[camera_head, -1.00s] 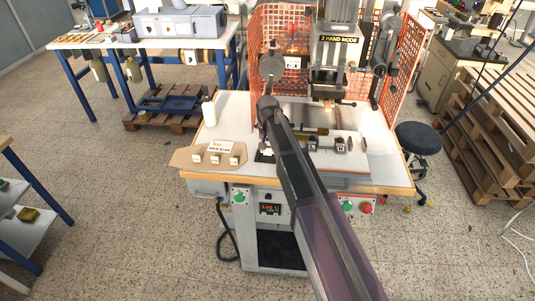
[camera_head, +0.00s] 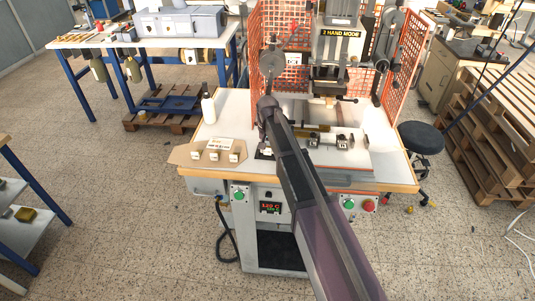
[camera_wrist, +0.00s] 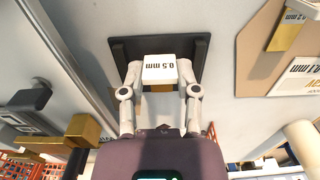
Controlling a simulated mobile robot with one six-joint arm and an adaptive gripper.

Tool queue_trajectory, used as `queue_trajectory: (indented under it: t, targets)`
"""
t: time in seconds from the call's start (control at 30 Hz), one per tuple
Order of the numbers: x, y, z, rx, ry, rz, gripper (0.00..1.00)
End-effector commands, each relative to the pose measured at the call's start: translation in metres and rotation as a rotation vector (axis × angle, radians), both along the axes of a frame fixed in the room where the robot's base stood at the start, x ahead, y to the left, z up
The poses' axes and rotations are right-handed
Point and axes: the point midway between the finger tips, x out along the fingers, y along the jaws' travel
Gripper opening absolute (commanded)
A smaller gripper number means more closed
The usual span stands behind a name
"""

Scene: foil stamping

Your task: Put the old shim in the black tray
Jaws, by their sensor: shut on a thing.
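My gripper (camera_wrist: 160,76) is shut on the old shim, a small piece with a white block (camera_wrist: 161,68) marked 0.5 mm and a brass-coloured part (camera_wrist: 160,88) showing below it. In the wrist view the black tray (camera_wrist: 122,50) lies directly behind the held shim, which overlaps it. The gap between shim and tray cannot be told. In the head view my arm hides most of the gripper, the shim and the tray.
A tan shim board (camera_head: 182,158) with several white-tabbed shims lies left of my arm on the press table. A white bottle (camera_head: 208,109) stands behind it. The stamping press (camera_head: 335,60) and an orange mesh guard (camera_head: 268,30) rise at the back.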

Motion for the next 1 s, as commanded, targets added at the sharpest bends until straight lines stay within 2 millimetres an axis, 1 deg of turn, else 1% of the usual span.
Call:
queue_trajectory:
  t: [0.03,0.07,0.43,0.63,0.67,0.7,0.73,0.77,1.0]
  targets:
    - [0.0000,0.0001,-0.0050,0.000,0.000,0.000,0.00]
    - [0.0000,0.0001,-0.0057,0.000,0.000,0.000,0.00]
    - [0.0000,0.0001,-0.0055,0.000,0.000,0.000,0.00]
    - [0.0000,0.0001,-0.0101,0.000,0.000,0.000,0.00]
    - [0.0000,0.0001,-0.0088,0.000,0.000,0.000,0.50]
    - [0.0000,0.0001,-0.0085,0.000,0.000,0.000,0.62]
    - [0.0000,0.0001,-0.0085,0.000,0.000,0.000,0.71]
    - [0.0000,0.0001,-0.0085,0.000,0.000,0.000,0.76]
    - [0.0000,0.0001,-0.0085,0.000,0.000,0.000,0.76]
